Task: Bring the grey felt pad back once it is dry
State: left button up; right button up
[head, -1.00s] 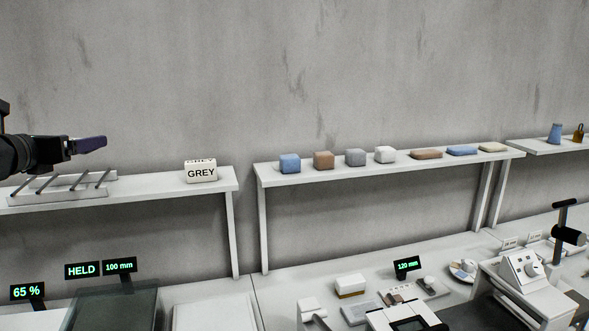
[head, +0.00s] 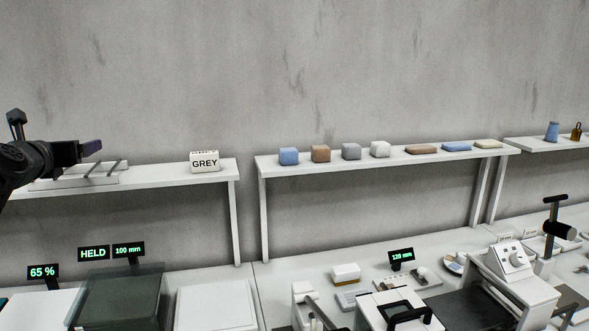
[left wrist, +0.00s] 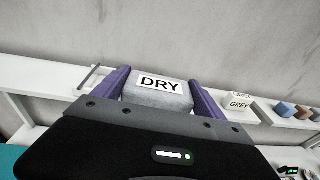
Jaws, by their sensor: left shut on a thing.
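My left gripper (head: 92,147) is at the left end of the left shelf, beside and over the slotted rack (head: 75,181). In the left wrist view, its purple fingers (left wrist: 158,90) are shut on the grey felt pad (left wrist: 158,102), a grey block. A white label reading DRY (left wrist: 160,83) shows at the pad. The pad cannot be made out in the head view. A white block marked GREY (head: 205,163) stands on the same shelf, right of the rack. It also shows in the left wrist view (left wrist: 239,103). My right gripper is not in view.
The middle shelf (head: 400,157) holds a row of blue, brown, grey and white blocks and flatter pads. Below, signs read 65 % (head: 43,272), HELD (head: 93,253) and 100 mm (head: 129,250). The bench is crowded with devices at right. Shelf room is free between rack and GREY block.

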pick_arm(q)
jog(key=w+d+f+n+g+y, duration=0.15)
jog(key=d+f, duration=0.25)
jog(key=f, duration=0.7)
jog(key=w+d+f+n+y, duration=0.1)
jog(key=w+d+f+y, duration=0.2)
jog(key=f, duration=0.9)
jog(key=s+d+f+m+h, duration=0.1)
jog(key=s+d+f+h, duration=0.2)
jog(key=d+f, duration=0.3)
jog(key=s+d+f+m+t+h+b, duration=0.1)
jog(key=s+d+f+m+h, duration=0.1)
jog(key=d+f, duration=0.5)
jog(key=s+d+f+m+t+h+b, duration=0.1)
jog(key=s+d+f, duration=0.4)
jog(key=d, duration=1.1)
jog(key=f+m+h, duration=0.1)
jog(key=h, duration=0.1)
jog(key=shift+d+f+h, duration=0.3)
jog(key=shift+f+h, duration=0.05)
jog(key=shift+m, duration=0.25)
